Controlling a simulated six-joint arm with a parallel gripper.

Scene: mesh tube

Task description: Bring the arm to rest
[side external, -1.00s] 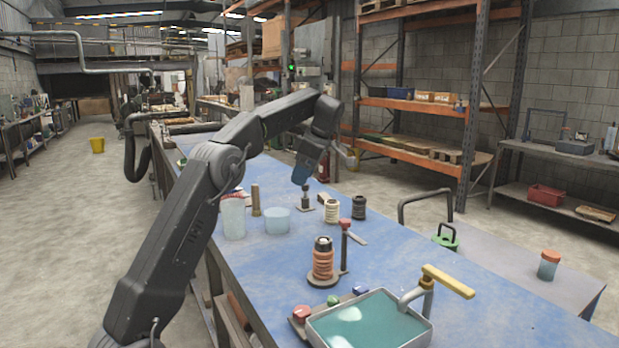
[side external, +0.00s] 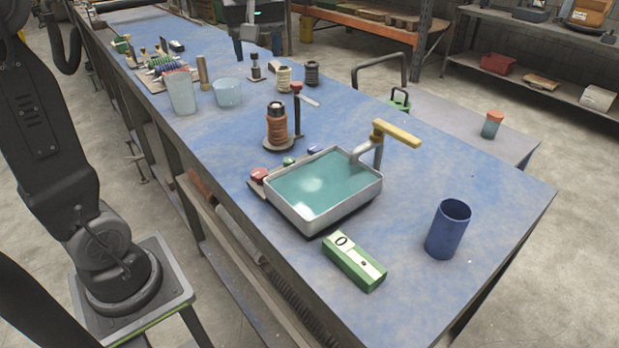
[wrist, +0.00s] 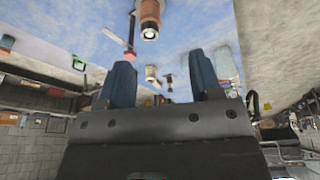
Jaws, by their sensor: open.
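My gripper (wrist: 160,64) shows in the wrist view with its two blue fingers apart and nothing between them. The wrist view is upside down, with the blue tabletop at the top and the shelves and wall below. The orange ribbed piece (wrist: 150,14) appears beyond the fingers, apart from them. In the side view, my arm rises at the left edge and leaves the frame at the top; I cannot clearly make out the gripper there.
The blue bench (side external: 420,150) holds a grey tray of teal liquid (side external: 315,187), a dark blue tube (side external: 448,230), a green box (side external: 354,262), the ribbed piece (side external: 277,127), a clear cup (side external: 181,92) and a bowl (side external: 228,93). The bench's right end is mostly clear.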

